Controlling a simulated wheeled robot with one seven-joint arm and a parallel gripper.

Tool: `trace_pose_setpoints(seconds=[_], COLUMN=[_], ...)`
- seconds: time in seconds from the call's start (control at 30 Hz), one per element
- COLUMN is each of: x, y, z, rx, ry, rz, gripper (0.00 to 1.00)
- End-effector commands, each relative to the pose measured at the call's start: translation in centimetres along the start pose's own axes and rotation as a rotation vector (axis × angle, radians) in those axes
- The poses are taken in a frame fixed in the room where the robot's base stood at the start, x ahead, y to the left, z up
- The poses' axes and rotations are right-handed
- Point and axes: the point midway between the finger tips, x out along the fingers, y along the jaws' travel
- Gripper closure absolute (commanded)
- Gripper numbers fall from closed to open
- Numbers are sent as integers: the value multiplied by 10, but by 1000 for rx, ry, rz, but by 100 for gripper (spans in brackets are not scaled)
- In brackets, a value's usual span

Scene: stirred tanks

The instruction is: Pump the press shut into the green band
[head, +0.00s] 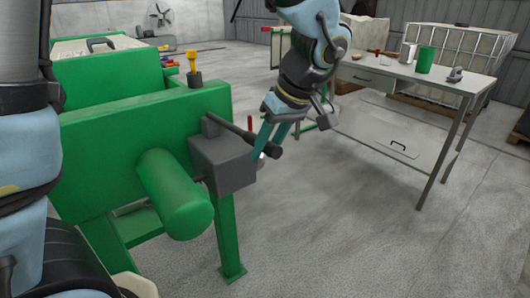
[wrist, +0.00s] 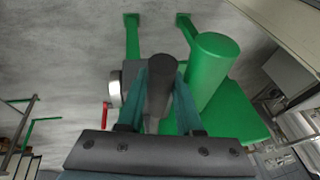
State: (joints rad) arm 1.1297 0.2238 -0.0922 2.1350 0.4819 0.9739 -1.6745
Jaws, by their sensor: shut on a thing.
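The green press (head: 150,115) fills the left of the head view, with a green cylinder (head: 175,195) on its near end. A grey pump block (head: 222,165) sits beside the cylinder. A dark pump lever (head: 235,130) slants from the block's top down to the right. My gripper (head: 264,148) is shut on the lever near its free end. In the wrist view the dark lever end (wrist: 160,88) lies between my teal fingers. A round silver-rimmed part, perhaps the gauge (wrist: 115,88), shows nearly edge-on beside the block. Its face and any green band cannot be read.
A small red handle (head: 250,124) stands just behind the lever. A yellow-topped fitting (head: 194,68) sits on the press. The floor in front is clear.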

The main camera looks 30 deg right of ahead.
Motion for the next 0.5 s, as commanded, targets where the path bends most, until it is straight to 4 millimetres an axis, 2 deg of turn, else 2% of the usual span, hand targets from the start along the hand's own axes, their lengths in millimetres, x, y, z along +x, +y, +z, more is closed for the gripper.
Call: trace_pose_setpoints(seconds=[0.03, 0.13, 0.5], x=[12, 19, 22], y=[2, 4, 4], z=[6, 8, 9], rx=[0, -6, -20], ry=[17, 48, 91], rz=[-2, -4, -7], gripper=[100, 100, 100])
